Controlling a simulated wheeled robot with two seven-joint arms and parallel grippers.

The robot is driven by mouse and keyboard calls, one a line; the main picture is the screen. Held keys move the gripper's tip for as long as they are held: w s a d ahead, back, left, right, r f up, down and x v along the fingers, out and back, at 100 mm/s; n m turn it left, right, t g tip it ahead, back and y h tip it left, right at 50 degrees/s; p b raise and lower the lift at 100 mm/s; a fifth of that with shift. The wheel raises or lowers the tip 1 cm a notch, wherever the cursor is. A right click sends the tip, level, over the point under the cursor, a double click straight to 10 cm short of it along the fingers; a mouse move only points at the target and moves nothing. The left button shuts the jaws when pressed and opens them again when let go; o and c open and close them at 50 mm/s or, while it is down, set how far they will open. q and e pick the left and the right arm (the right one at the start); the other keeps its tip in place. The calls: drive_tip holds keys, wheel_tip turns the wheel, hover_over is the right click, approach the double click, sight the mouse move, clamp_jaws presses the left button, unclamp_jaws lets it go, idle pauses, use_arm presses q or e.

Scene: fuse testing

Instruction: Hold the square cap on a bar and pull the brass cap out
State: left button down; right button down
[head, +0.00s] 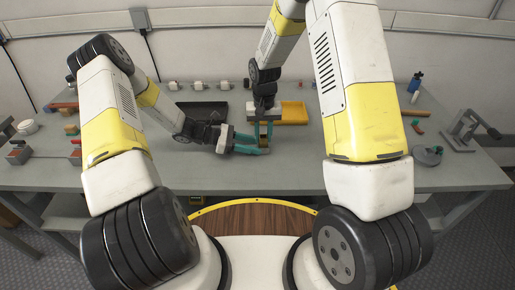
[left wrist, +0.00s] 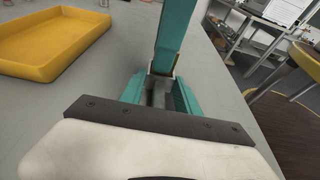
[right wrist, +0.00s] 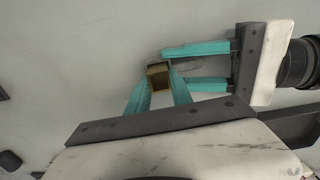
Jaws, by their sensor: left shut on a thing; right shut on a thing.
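My right gripper (head: 264,143) points down at the table middle and is shut on the brass cap (right wrist: 158,77), a yellowish square-looking piece between its teal fingertips in the right wrist view. My left gripper (head: 258,144) comes in sideways from the left, low over the table. Its teal fingers also show in the left wrist view (left wrist: 158,95), shut on a grey piece, apparently the square cap (left wrist: 159,88). In the right wrist view the left fingers reach in from the right, close beside the brass cap. The fingers hide much of both caps, and whether they still touch is unclear.
A yellow tray (head: 294,112) stands just behind and right of the grippers, and a dark tray (head: 203,112) behind left. Several small parts line the table's back. A grey hand-press-like tool (head: 466,130) stands at the right. The front of the table (head: 300,175) is clear.

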sight(263, 136)
use_arm(q)
drive_tip(key=shift+a+f, duration=0.1)
drive_tip(key=shift+f, duration=0.1)
use_arm(e)
drive_tip(key=shift+r, duration=0.1)
drive_tip(key=shift+r, duration=2.8)
drive_tip(key=d+r, duration=0.4)
drive_tip(key=d, duration=0.3)
drive_tip(key=shift+w, duration=0.4)
use_arm(q)
drive_tip(key=c, duration=0.8)
unclamp_jaws()
drive_tip(key=shift+r, duration=0.15)
drive_tip(key=shift+v, duration=4.45)
